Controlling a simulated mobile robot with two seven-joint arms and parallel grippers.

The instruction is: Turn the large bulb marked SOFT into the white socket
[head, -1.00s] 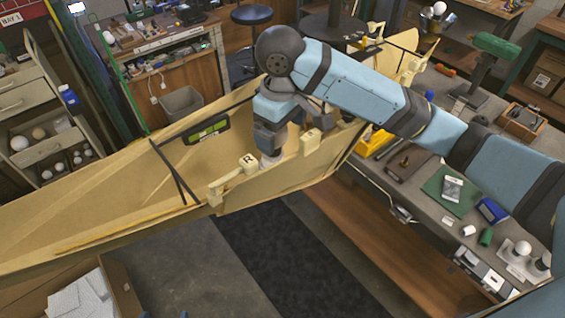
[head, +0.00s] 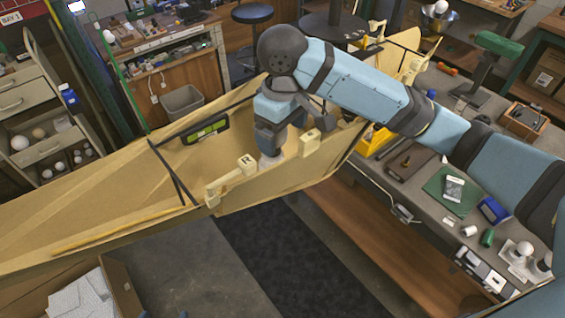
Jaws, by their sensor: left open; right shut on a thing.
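My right gripper (head: 271,150) hangs downward at the edge of a long cream-coloured panelled structure, with its arm coming in from the right. It is shut on a pale rounded thing (head: 270,160) at its tip, most likely the large bulb. The gripper covers most of it, and no SOFT marking can be read. A cream block marked R (head: 246,162) stands just left of the gripper, and a similar block (head: 310,142) stands to its right. I cannot make out the white socket; it may be hidden by the gripper or the structure. My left gripper is not in view.
The cream structure (head: 110,217) crosses the left and middle. A grey workbench (head: 433,213) on the right carries a green mat (head: 440,196), a blue box (head: 493,209) and white bulbs (head: 523,249). A dark floor mat (head: 290,255) lies below. A drawer (head: 50,150) with bulbs is at left.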

